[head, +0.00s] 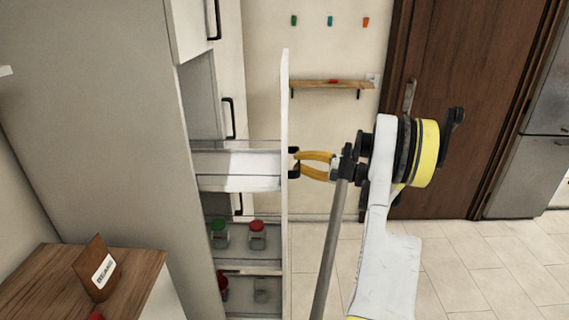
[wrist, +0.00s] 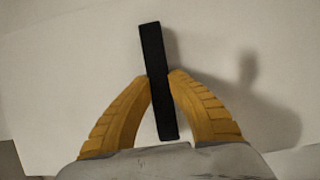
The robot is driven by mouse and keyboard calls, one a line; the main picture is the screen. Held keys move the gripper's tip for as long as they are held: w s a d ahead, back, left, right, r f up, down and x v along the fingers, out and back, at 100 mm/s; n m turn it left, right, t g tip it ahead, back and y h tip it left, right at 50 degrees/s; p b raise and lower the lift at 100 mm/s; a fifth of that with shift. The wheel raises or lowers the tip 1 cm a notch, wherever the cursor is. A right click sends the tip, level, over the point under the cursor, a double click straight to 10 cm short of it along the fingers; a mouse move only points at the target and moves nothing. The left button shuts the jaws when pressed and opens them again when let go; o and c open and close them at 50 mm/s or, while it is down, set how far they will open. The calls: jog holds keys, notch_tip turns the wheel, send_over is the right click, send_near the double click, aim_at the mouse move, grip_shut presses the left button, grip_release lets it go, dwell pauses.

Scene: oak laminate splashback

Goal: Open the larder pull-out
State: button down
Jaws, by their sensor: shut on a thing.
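The larder pull-out stands out from the tall cabinet, its narrow white front panel (head: 285,235) seen nearly edge-on in the head view. Its shelves (head: 240,170) show between the cabinet and the panel, with jars on the lower ones. My gripper (head: 300,163) is shut on the black handle on the panel's outer face. In the wrist view, the yellow fingers (wrist: 160,78) close on both sides of the black bar handle (wrist: 152,50), which is slightly tilted against the pale panel (wrist: 80,60). The fingers hide part of the handle in the head view.
A jar with a green lid (head: 219,234) and one with a red lid (head: 257,235) stand in the pull-out. A wooden counter (head: 140,268) with a sign (head: 97,270) is at lower left. A wall shelf (head: 333,84) and brown door (head: 450,90) are behind. Tiled floor (head: 480,270) at right is clear.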

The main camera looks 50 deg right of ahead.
jog(key=s+d, duration=0.8)
jog(key=s, duration=0.1)
jog(key=shift+s+d, duration=0.15)
jog(key=shift+s, duration=0.15)
jog(key=shift+r, duration=0.1)
jog(key=c, duration=1.3)
grip_release()
jog(key=shift+o, duration=0.2)
jog(key=v, duration=1.2)
